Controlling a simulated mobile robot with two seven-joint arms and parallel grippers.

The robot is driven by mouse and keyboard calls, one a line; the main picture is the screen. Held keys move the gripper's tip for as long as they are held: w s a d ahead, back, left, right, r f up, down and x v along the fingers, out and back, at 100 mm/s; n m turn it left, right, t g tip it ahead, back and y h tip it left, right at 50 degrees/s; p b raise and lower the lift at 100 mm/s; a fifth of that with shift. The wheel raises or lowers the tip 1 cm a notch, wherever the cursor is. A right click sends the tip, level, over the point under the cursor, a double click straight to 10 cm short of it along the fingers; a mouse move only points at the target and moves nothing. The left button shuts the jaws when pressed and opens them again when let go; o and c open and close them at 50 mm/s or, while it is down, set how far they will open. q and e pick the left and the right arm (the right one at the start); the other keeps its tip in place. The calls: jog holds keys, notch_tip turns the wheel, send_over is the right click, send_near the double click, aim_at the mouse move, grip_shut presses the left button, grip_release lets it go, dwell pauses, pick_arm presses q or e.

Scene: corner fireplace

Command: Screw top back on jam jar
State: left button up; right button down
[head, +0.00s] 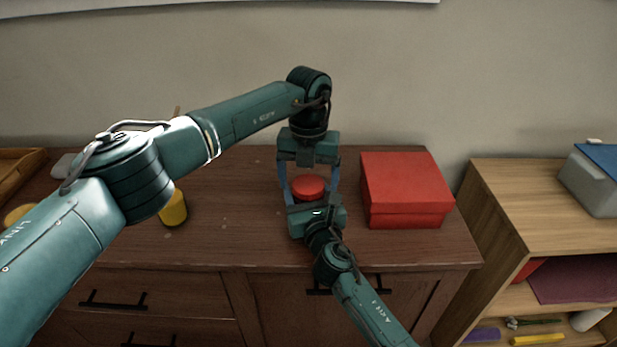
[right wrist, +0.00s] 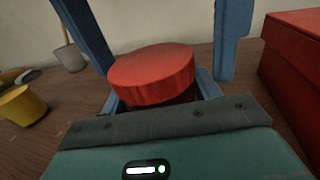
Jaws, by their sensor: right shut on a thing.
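Only a thin dark strip of the jar (right wrist: 182,98) shows under the lid; the rest is hidden. My right gripper (head: 312,200) is low at the front, shut on the jar below the lid. My left gripper (head: 309,188) points down from above. Its two blue fingers stand apart on either side of the lid, with a visible gap, and hold nothing. I cannot tell how tightly the lid sits.
A red box (head: 405,190) stands close on the right of the jar. A yellow cup (head: 174,208) stands to the left, partly behind my left arm. A wooden tray (head: 18,168) lies at the far left. The dark cabinet top (head: 235,215) is clear between cup and jar.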

pick_arm(q)
jog(key=shift+o, duration=0.2)
notch_tip(320, 180, up, 12)
dwell(0.5)
pick_arm(e)
jog(key=shift+c, duration=1.4)
grip_release()
pick_arm(q)
jog(key=shift+r+p, duration=0.65)
pick_arm(e)
jog(key=v, duration=1.3)
jog(key=shift+s, duration=0.1)
